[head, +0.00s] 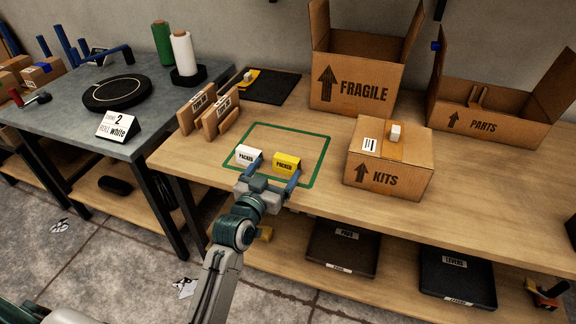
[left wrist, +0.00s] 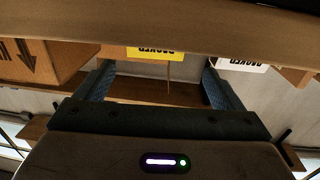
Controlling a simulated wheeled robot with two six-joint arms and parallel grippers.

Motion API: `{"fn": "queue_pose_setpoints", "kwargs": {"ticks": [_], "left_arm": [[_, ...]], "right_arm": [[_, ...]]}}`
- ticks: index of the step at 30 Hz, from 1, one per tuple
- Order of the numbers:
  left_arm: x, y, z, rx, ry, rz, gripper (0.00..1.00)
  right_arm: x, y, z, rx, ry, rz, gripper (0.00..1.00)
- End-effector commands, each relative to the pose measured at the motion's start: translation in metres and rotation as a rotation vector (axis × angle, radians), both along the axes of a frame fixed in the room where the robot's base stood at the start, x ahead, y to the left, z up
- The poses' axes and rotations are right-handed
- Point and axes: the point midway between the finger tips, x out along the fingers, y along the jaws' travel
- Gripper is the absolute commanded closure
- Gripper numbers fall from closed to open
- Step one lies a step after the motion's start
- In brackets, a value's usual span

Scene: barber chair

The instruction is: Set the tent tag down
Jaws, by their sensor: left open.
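A yellow tent tag marked PACKED (head: 286,164) stands upright on the wooden bench, inside the green outline (head: 314,165) near its front side. A white tent tag marked PACKED (head: 247,154) stands to its left, also inside the outline. My left gripper (head: 273,172) is open and empty at the bench's front edge, its blue fingers pointing toward the yellow tag. In the left wrist view the picture is upside down; the yellow tag (left wrist: 155,53) shows between the open fingers and the white tag (left wrist: 242,64) beyond one finger. Contact cannot be told. My right gripper is not in view.
A KITS box (head: 388,178) stands right of the outline, with the open FRAGILE box (head: 352,93) behind. Small packages (head: 208,112) stand at the left. The outline's back part is bare. A grey table (head: 62,106) adjoins on the left.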

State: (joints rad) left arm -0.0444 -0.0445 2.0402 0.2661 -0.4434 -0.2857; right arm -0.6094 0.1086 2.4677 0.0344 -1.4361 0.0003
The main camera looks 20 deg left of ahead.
Motion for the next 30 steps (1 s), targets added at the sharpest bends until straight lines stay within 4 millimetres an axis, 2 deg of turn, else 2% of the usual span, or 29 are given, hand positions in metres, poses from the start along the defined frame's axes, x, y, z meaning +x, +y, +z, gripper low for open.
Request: {"fn": "queue_pose_setpoints", "kwargs": {"ticks": [8, 16, 25, 26, 30], "left_arm": [[0.024, -0.005, -0.001, -0.001, 0.000, 0.000, 0.11], [0.061, -0.015, -0.005, 0.001, 0.000, 0.000, 0.11], [0.066, -0.015, -0.005, 0.001, 0.001, 0.000, 0.11], [0.066, -0.015, -0.005, 0.001, 0.000, 0.000, 0.15], [0.066, -0.015, -0.005, 0.001, 0.000, 0.000, 0.42]], "right_arm": [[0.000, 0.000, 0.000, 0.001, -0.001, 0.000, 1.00], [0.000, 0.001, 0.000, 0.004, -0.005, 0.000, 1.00], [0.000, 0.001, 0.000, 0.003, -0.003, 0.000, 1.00], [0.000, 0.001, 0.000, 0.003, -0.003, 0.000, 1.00], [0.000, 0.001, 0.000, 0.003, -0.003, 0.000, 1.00]]}}
